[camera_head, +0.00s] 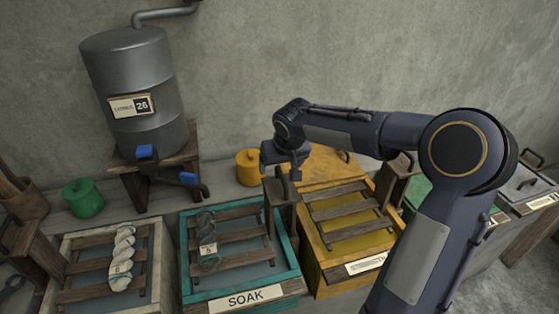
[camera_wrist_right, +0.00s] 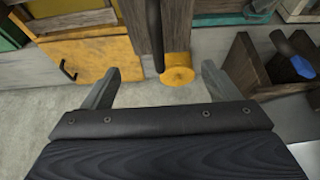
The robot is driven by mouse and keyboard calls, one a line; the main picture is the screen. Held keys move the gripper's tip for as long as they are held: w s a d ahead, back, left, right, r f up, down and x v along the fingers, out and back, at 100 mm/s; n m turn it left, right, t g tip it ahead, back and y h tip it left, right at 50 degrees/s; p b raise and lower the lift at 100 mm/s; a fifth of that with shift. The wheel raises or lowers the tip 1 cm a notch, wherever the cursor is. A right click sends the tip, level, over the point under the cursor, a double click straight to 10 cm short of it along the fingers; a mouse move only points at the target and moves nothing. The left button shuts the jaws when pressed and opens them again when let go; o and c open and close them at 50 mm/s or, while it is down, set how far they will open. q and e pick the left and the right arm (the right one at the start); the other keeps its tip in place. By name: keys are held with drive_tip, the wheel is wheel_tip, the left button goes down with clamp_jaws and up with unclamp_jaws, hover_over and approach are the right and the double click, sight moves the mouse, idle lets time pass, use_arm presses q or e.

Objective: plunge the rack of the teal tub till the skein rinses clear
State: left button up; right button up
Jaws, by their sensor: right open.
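The teal tub (camera_head: 292,281), labelled SOAK, stands at the lower middle of the head view with grey liquid inside. Its slatted wooden rack (camera_head: 238,235) carries a grey skein (camera_head: 207,230) with a small paper tag. A dark wooden upright (camera_head: 283,208) stands at the tub's right side. My right gripper (camera_head: 296,174) is above the back right of the tub, near the top of this upright; I cannot tell whether they touch. In the right wrist view its two fingers (camera_wrist_right: 164,85) are spread apart with nothing gripped. My left gripper is not in view.
A white tub with a pale skein (camera_head: 122,256) is left of the teal one. A yellow tub (camera_head: 318,262) is close on the right. A metal tank (camera_head: 135,80) with blue-handled taps stands behind. A yellow jar (camera_head: 249,167) and green jar (camera_head: 83,198) sit on the ledge.

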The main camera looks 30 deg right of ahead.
sight(282, 175)
wheel_tip(282, 175, down, 4)
drive_tip(key=shift+f+b, duration=0.2)
drive_tip(key=shift+b, duration=1.05)
drive_tip(key=shift+r+p, duration=0.3)
drive_tip(key=shift+f+b, duration=0.35)
drive_tip(key=shift+b, duration=0.1)
clamp_jaws()
